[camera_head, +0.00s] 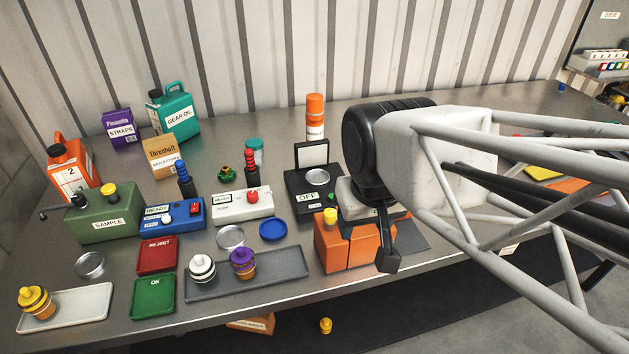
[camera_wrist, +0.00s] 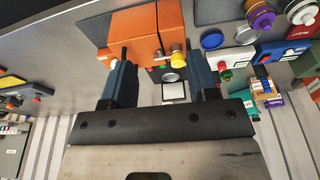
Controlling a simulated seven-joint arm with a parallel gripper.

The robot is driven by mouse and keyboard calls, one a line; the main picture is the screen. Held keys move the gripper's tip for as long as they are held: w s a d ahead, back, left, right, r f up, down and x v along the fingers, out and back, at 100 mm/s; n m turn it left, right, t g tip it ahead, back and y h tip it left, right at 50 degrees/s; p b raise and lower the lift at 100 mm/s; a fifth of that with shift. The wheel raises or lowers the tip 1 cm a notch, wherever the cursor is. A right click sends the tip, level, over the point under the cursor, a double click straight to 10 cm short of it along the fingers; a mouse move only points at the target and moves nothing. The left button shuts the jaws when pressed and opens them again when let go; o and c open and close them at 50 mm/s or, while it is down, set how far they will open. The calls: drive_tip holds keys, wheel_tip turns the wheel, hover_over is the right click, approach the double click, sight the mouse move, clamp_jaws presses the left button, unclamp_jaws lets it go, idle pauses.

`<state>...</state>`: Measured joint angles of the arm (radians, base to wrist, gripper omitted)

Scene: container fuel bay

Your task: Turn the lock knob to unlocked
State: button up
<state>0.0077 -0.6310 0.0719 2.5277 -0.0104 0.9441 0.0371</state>
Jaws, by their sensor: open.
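An orange box (camera_head: 345,247) stands near the table's front edge, and it also shows in the wrist view (camera_wrist: 139,32). A yellow knob (camera_head: 330,216) sits at its top left, and it shows in the wrist view (camera_wrist: 178,61) beside a small metal fitting. I cannot tell whether this is the lock knob, and I cannot read its setting. My gripper (camera_wrist: 162,72) is open, with its two dark fingers apart and the box and knob beyond their tips. In the head view one finger (camera_head: 387,254) hangs in front of the box's right part, hiding some of it.
A black device marked OFF (camera_head: 307,196) stands just behind the box. To the left are a white ready unit (camera_head: 235,207), a blue unit (camera_head: 170,217), a green sample box (camera_head: 102,221) and a grey tray (camera_head: 290,270). An orange-capped spray can (camera_head: 315,115) stands behind.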

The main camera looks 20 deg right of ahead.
drive_tip(key=m, duration=0.1)
drive_tip(key=m+g, duration=0.2)
drive_tip(key=m, duration=1)
approach(331, 211)
drive_tip(key=shift+s+d+f, duration=0.15)
drive_tip(key=shift+s+f, duration=0.25)
drive_tip(key=shift+f, duration=0.15)
drive_tip(key=shift+w+f+m+g, duration=0.15)
drive_tip(key=shift+w+m+g, duration=0.15)
drive_tip(key=shift+w+m, duration=0.4)
drive_tip(key=shift+s+f, duration=0.1)
drive_tip(key=shift+f, duration=0.05)
drive_tip(key=shift+f, duration=3.75)
drive_tip(key=c, duration=0.9)
